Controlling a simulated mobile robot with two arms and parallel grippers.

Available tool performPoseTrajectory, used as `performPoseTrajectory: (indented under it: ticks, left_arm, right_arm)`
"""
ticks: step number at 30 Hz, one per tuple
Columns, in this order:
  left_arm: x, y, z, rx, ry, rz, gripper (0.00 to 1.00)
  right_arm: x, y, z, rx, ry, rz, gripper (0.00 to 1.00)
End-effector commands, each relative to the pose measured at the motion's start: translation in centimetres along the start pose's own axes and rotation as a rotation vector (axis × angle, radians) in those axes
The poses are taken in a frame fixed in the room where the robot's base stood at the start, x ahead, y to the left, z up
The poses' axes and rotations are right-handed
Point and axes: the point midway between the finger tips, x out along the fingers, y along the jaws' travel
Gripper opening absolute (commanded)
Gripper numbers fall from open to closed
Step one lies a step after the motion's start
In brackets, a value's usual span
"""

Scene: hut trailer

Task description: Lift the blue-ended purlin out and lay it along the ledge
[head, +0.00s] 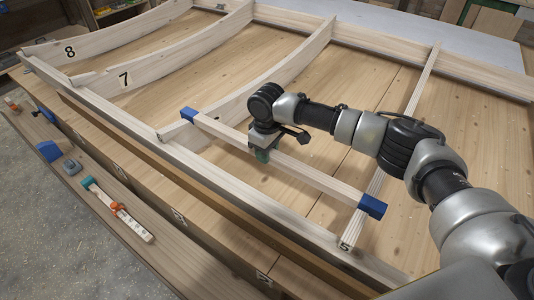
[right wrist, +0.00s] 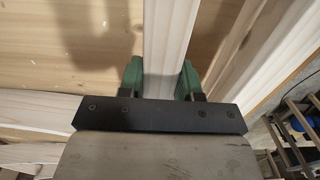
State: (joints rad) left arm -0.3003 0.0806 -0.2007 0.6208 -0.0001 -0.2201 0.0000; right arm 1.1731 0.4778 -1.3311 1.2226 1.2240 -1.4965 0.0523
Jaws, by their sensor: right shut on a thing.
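The blue-ended purlin (head: 315,178) is a pale square timber with a blue cap at each end. It lies diagonally across the head view, inside the front rail of the frame. Its left cap overlaps a rafter and its right cap is by the rafter marked 5; I cannot tell whether it touches them. My right gripper (head: 262,154) comes from above and is shut on the purlin left of its middle. In the right wrist view the green fingers (right wrist: 160,82) stand either side of the pale timber (right wrist: 167,45). A wooden ledge (head: 160,250) runs along the front of the bench. My left gripper is not in view.
The timber frame has curved rafters marked 7 (head: 160,65) and 8 (head: 110,35), with open bays over a plank bed. A teal-and-orange tool (head: 118,210), a grey block (head: 72,167) and blue pieces (head: 49,151) occupy the ledge's left part.

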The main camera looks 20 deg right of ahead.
Motion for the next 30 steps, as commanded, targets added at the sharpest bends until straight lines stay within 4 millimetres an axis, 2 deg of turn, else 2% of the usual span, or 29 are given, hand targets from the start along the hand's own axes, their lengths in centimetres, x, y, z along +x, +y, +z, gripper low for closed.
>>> performPoseTrajectory:
  ticks: [1, 3, 4, 16, 20, 24, 30]
  left_arm:
    - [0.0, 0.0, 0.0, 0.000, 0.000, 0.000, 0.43]
    - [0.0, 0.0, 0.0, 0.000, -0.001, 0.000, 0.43]
    - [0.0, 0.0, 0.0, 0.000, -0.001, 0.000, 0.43]
    - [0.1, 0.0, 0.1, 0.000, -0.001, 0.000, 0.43]
    - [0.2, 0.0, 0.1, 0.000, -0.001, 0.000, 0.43]
    - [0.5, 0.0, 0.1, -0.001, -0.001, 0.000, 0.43]
    - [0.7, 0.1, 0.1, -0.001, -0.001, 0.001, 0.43]
  right_arm:
    - [0.0, 0.0, 0.0, 0.000, 0.000, 0.000, 0.12]
    - [0.0, 0.0, 0.0, 0.000, 0.000, 0.000, 0.01]
    - [0.0, 0.0, 0.0, 0.000, 0.000, 0.000, 0.00]
    - [-0.7, 0.0, -0.1, 0.000, 0.002, 0.000, 0.00]
    - [-2.0, 0.0, -0.1, 0.000, 0.003, 0.001, 0.00]
    - [-4.5, 0.1, -0.1, 0.000, 0.005, 0.001, 0.00]
    - [-7.0, 1.3, 4.9, 0.003, 0.002, 0.002, 0.00]
